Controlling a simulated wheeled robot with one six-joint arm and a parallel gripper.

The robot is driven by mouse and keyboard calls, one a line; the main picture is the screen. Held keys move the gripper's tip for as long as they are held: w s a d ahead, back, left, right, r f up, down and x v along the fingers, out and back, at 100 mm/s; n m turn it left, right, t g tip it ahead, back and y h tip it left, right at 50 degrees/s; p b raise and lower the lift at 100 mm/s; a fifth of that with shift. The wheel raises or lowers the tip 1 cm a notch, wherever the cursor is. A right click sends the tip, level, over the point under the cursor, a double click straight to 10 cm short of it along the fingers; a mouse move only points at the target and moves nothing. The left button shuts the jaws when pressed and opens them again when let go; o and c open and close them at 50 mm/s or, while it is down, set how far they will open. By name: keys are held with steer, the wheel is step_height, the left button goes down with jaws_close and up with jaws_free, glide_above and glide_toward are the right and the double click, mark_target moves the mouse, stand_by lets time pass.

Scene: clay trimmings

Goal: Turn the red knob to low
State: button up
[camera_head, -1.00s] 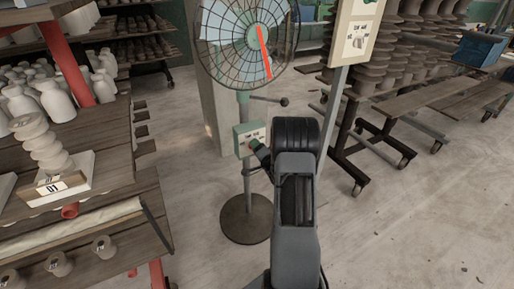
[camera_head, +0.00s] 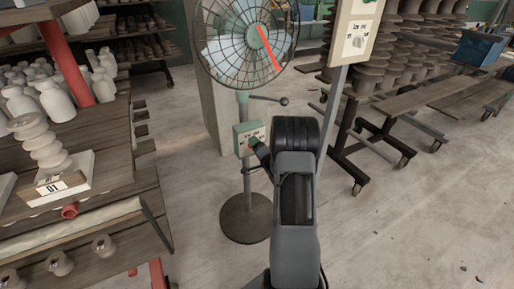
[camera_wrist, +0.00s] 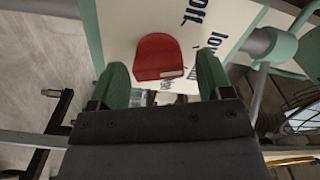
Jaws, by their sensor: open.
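The red knob (camera_wrist: 160,57) sits on a pale label plate (camera_wrist: 128,22) in the wrist view. A small pale mark shows on its edge nearest my gripper. Dark words are printed beside it; "off" and "low" seem readable, and another is partly cut off by my finger. My gripper (camera_wrist: 162,78) is open, with one green finger on each side of the knob's near end and gaps visible. In the head view, the green control box (camera_head: 240,139) is on the fan's pole, and my gripper (camera_head: 254,146) is at its face, largely hiding the knob.
The caged fan (camera_head: 247,40) stands on a round base (camera_head: 246,218). A second panel (camera_head: 352,35) on a post is to the right. A wooden table (camera_head: 105,180) with pottery is left, and wheeled racks (camera_head: 395,110) are right.

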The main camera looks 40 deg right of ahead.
steer(key=shift+s, duration=0.1)
steer(key=s+a+p, duration=0.1)
steer(key=s+a, duration=0.1)
steer(key=s, duration=1.1)
steer(key=shift+s+p, duration=0.25)
steer(key=shift+p, duration=0.05)
